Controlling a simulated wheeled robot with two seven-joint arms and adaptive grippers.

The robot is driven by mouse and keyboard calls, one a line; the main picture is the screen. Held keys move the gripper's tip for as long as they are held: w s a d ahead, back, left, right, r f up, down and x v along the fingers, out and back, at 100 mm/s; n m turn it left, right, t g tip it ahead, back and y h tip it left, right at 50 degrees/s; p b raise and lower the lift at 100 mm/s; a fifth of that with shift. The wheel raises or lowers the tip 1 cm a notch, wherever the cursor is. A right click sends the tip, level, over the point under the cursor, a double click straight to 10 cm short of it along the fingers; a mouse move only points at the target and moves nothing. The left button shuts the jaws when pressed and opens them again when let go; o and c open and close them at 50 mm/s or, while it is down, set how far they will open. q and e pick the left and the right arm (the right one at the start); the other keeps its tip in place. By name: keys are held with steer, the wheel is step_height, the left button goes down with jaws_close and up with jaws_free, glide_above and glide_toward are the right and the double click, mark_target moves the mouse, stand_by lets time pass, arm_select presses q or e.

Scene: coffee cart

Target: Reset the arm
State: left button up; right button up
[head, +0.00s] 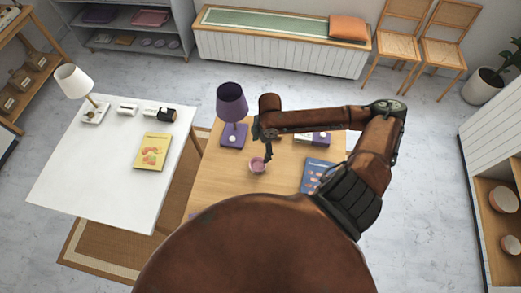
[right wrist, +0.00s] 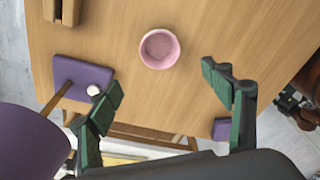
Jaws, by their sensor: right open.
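My right arm reaches over the wooden table (head: 222,178) from the right in the head view, bent at the elbow. My right gripper (head: 267,157) hangs at its end, pointing down by a small pink bowl (head: 256,167). In the right wrist view the two green-padded fingers of this gripper (right wrist: 162,82) stand wide apart with nothing between them. The pink bowl (right wrist: 160,48) stands upright and empty on the wood, beyond the fingertips. My left gripper does not show.
A purple lamp (head: 231,105) stands behind the bowl, close to my right gripper. A blue book (head: 316,174) lies right on the same table. A white table (head: 95,165) at left bears a white lamp (head: 75,80) and a yellow book (head: 152,151).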

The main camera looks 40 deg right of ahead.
glide_above(257, 167)
steer(key=f, duration=1.2)
steer(key=shift+s+d+f, duration=0.1)
steer(key=shift+d+f, duration=0.05)
steer(key=shift+d, duration=0.15)
